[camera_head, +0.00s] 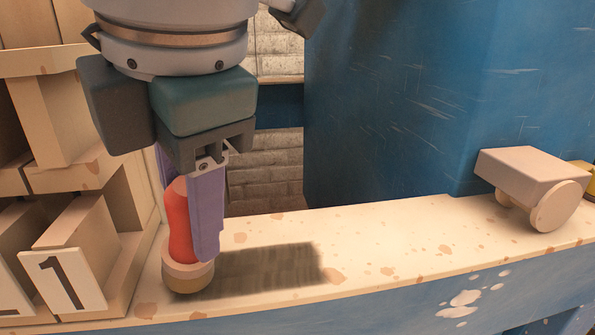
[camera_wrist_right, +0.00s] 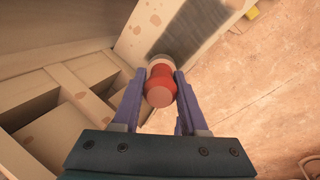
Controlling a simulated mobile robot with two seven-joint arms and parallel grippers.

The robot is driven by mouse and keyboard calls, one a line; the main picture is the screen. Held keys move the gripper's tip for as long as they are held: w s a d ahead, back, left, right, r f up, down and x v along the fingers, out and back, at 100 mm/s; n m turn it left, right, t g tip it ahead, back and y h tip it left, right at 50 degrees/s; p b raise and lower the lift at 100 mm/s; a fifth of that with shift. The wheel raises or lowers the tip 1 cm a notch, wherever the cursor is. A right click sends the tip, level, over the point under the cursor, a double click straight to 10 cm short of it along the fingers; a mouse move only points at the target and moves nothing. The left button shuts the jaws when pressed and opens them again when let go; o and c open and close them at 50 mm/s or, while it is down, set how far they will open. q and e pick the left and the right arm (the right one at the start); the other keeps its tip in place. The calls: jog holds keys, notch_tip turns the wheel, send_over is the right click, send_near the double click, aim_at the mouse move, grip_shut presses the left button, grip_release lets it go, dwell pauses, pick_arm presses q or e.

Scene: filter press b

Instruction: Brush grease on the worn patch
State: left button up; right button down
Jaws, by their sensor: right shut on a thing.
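My right gripper (camera_head: 196,235) is shut on the red handle of a brush (camera_head: 179,222). The brush stands nearly upright, its pale round lower end down at the cream ledge. The worn patch (camera_head: 268,272) is a dark grey, ragged-edged area on the ledge, just right of the brush's lower end. In the right wrist view the brush (camera_wrist_right: 159,92) sits between both fingers, and the worn patch (camera_wrist_right: 186,28) lies beyond it. Whether the brush touches the patch I cannot tell. My left gripper is not in view.
The cream ledge (camera_head: 400,245) has flaked paint and runs right along a blue wall (camera_head: 400,100). A pale block with a round disc (camera_head: 535,180) sits at its right. Wooden compartments with a "1" plate (camera_head: 62,283) stand close left of the brush.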

notch_tip(320, 180, up, 4)
jog(key=p, duration=0.3)
jog(key=shift+w+r, duration=0.15)
jog(key=shift+r, duration=0.05)
jog(key=shift+r+p, duration=1.5)
